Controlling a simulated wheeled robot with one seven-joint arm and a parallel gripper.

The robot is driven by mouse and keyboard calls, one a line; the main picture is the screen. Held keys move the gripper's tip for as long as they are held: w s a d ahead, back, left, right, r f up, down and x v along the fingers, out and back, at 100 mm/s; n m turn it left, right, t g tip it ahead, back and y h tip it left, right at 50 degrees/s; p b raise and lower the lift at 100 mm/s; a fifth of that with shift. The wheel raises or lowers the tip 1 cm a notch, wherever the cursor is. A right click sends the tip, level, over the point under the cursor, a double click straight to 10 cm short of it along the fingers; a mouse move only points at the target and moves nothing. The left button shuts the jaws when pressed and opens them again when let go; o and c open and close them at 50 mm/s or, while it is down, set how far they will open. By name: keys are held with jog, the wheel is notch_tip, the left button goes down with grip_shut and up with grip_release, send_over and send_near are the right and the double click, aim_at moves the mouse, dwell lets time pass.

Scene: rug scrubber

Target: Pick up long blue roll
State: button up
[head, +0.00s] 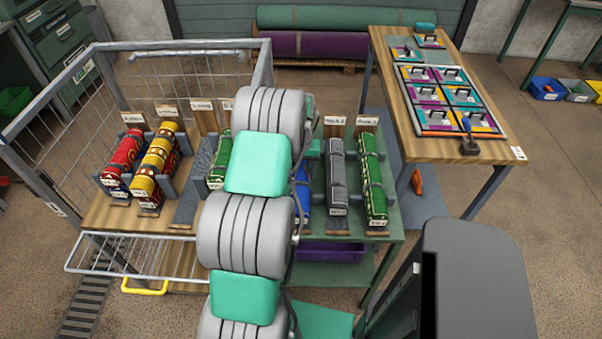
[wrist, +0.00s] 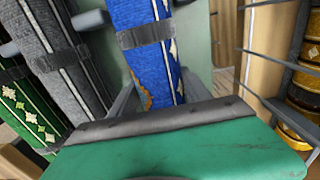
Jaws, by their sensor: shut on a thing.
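The long blue roll (head: 303,191) lies in the rack on the table, mostly hidden behind my arm in the head view. In the wrist view the blue roll (wrist: 148,62), patterned with a white stripe and a grey strap around it, runs down between the fingers of my gripper (wrist: 160,94). My gripper is shut on the roll, one finger on each side. The gripper is hidden behind the arm in the head view. I cannot tell whether the roll is off its supports.
A grey roll (head: 337,175) and a green roll (head: 372,178) lie close on the right. Another green roll (head: 220,158), a yellow roll (head: 157,162) and a red roll (head: 124,158) lie left. A wire cage (head: 262,62) encloses the left side. A side table (head: 440,148) stands right.

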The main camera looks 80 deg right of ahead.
grip_shut()
jog(key=shift+r, duration=0.1)
